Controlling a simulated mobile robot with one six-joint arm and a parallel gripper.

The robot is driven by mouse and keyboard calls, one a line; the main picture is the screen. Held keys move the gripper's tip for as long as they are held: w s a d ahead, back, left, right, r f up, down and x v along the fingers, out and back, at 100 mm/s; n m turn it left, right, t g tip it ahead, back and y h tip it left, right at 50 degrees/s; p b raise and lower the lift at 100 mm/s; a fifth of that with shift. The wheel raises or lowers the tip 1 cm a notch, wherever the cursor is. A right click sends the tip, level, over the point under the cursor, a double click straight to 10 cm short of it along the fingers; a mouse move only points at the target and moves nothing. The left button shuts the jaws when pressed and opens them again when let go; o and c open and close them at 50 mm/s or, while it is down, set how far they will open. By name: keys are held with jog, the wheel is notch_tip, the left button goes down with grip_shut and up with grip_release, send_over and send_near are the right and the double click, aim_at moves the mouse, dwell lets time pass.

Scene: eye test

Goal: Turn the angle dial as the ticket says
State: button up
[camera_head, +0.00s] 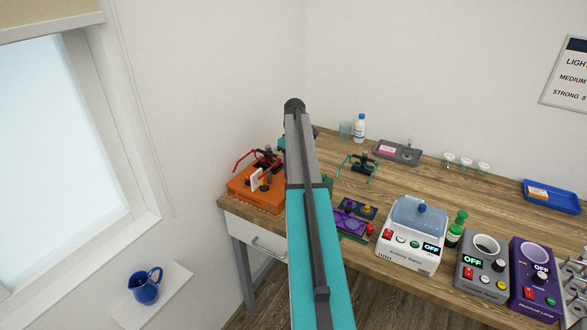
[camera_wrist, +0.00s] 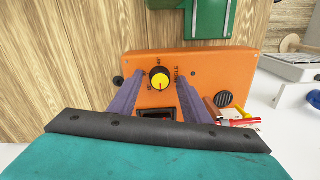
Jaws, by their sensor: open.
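The angle dial appears to be the round knob (camera_wrist: 160,78) with a yellow face and black rim on an orange box (camera_wrist: 228,68) in the wrist view. Small marks surround it, too small to read. My gripper (camera_wrist: 159,77) is open, its two purple-grey fingers on either side of the dial; I cannot tell whether they touch it. In the head view an orange device (camera_head: 240,192) at the bench's left end seems to be the same box. I cannot make out a ticket.
A wall sign (camera_head: 570,75) reads light, medium, strong, cut off at the right. On the wooden bench (camera_head: 440,185) stand a white lidded machine (camera_head: 404,250), a grey device (camera_head: 468,278), a purple device (camera_head: 520,298) and a blue tray (camera_head: 568,204). A green part (camera_wrist: 207,20) lies beyond the box.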

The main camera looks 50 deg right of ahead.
jog(key=c, duration=1)
jog(key=shift+c, duration=0.2)
jog(key=shift+m, duration=0.4)
jog(key=m+b, duration=0.1)
jog(key=m, duration=0.3)
jog(key=m+b, duration=0.1)
jog(key=m, duration=0.4)
jog(key=shift+d, duration=0.1)
